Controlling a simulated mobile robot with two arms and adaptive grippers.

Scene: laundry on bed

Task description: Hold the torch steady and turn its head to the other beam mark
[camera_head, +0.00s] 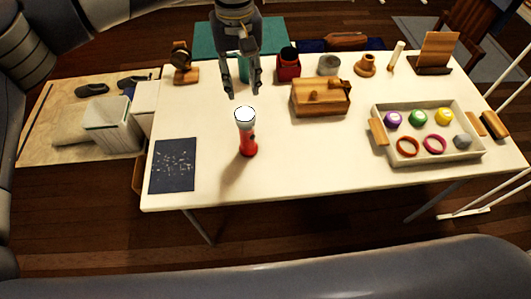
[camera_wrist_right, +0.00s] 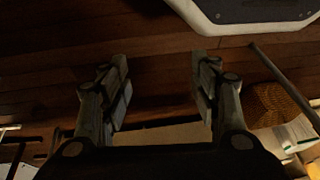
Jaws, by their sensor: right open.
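The torch (camera_head: 248,143) stands upright on the white table, left of the middle, with a red body and a pale, wide head (camera_head: 244,117) on top. A dark spot shows on the side of its body; the beam marks are too small to read. My left gripper (camera_head: 241,94) is open and empty, just beyond the torch's head in the picture, with its fingers pointing down. I cannot tell the exact gap between them. My right gripper (camera_wrist_right: 163,92) shows in the right wrist view, open and empty over the dark wooden floor, away from the torch.
A dark speckled sheet (camera_head: 174,166) lies left of the torch. A wooden box (camera_head: 321,110) stands behind it to the right. Several small items line the back edge. The table front (camera_head: 320,185) is clear.

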